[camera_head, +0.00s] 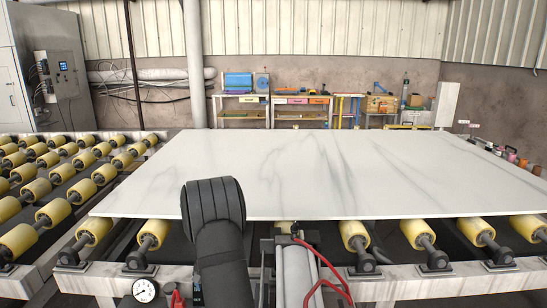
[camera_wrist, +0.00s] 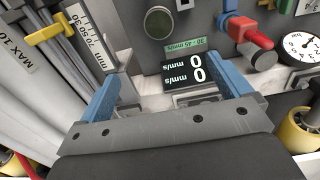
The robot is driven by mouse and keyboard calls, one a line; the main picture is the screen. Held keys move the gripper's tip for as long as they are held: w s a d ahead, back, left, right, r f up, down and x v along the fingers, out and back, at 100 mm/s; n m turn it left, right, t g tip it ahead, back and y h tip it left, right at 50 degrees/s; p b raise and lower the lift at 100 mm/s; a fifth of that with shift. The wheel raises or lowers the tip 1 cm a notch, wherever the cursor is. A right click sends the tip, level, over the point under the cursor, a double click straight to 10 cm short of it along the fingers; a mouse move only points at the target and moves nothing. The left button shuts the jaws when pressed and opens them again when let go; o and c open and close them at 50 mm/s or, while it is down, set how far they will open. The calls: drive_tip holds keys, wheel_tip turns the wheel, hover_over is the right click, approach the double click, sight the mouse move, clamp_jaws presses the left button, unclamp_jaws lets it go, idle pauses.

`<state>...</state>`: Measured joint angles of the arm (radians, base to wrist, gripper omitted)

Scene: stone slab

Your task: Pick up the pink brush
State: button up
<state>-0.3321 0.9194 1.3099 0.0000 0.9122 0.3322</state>
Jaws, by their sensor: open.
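I cannot make out a pink brush in either view. My gripper (camera_wrist: 172,58) shows in the wrist view, with two blue fingers spread wide apart and nothing between them. It faces a grey machine panel with a speed display (camera_wrist: 188,72) reading zeros. In the head view my dark arm rises at the lower middle, in front of the slab's near edge, and my gripper's fingers cannot be seen there. A large white marbled stone slab (camera_head: 310,170) lies flat on the rollers, its visible top bare.
Yellow rollers (camera_head: 37,188) fill the left side. Small coloured items (camera_head: 523,163) stand beyond the slab's right edge, too small to identify. Workbenches (camera_head: 300,100) line the back wall. A red-handled valve (camera_wrist: 252,38), a gauge (camera_wrist: 301,45) and a yellow handle (camera_wrist: 52,30) surround my gripper.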

drive_tip(key=shift+c, duration=1.1)
drive_tip(key=s+d+f+n, duration=0.2)
drive_tip(key=s+f+n, duration=0.3)
drive_tip(key=s+n, duration=1)
drive_tip(key=w+f+n, duration=0.1)
drive_tip(key=f, duration=0.3)
drive_tip(key=w+f+n, duration=0.1)
drive_tip(key=f, duration=0.3)
drive_tip(key=w+f, duration=0.1)
drive_tip(key=f, duration=0.3)
drive_tip(key=shift+w+a+n, duration=0.1)
drive_tip(key=shift+w+n, duration=0.1)
drive_tip(key=shift+n, duration=0.2)
drive_tip(key=shift+a+f, duration=0.2)
drive_tip(key=shift+f, duration=1.1)
drive_tip(key=shift+a+f, duration=0.2)
drive_tip(key=shift+f, duration=1.1)
drive_tip(key=c, duration=1.1)
